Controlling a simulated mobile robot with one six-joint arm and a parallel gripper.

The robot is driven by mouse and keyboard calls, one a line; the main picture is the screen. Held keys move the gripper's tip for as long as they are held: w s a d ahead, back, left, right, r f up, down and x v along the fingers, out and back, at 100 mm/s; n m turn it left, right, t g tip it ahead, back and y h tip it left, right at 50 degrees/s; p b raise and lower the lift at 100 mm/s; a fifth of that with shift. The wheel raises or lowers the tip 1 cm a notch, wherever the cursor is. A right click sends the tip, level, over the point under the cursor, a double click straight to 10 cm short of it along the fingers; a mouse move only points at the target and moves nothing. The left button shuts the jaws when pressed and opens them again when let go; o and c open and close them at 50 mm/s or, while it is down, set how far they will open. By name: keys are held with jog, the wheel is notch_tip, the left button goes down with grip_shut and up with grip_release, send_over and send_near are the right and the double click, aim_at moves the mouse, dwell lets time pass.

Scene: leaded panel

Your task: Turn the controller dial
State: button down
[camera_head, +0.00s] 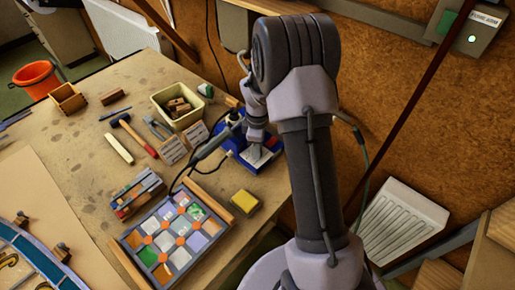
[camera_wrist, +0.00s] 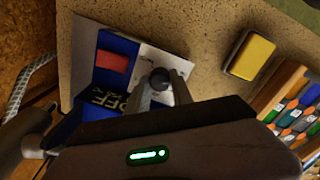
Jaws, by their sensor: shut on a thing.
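The controller (camera_head: 234,146) is a blue box with a pale face at the table's right edge, partly hidden by my arm. In the wrist view the blue controller (camera_wrist: 104,46) shows a red patch, pale lettering and a whitish panel. Its dial (camera_wrist: 160,74) is a small dark round knob between the fingertips of my gripper (camera_wrist: 160,88). The two grey fingers are shut on it, one on each side. In the head view my gripper (camera_head: 257,137) is over the controller, and the dial cannot be made out there.
A yellow block (camera_head: 244,202) lies near the controller. A soldering iron (camera_head: 213,143) with a dark cable is beside it. A tray of glass pieces (camera_head: 162,244), a hammer (camera_head: 134,135) and a cream bin (camera_head: 174,98) are on the table. An orange bucket (camera_head: 36,78) stands beyond.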

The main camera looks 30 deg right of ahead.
jog(key=m+b, duration=0.1)
jog(key=m, duration=0.5)
jog(key=m+b, duration=0.1)
jog(key=m, duration=0.4)
jog(key=shift+m, duration=0.3)
jog(key=m+b, duration=0.1)
jog(key=m, duration=0.4)
jog(key=shift+w+b, duration=0.1)
jog(key=shift+b, duration=0.2)
jog(key=m+b, duration=0.1)
jog(key=m, duration=0.4)
jog(key=shift+m, duration=0.4)
jog(key=c, duration=1.1)
grip_release()
jog(key=shift+r, duration=0.15)
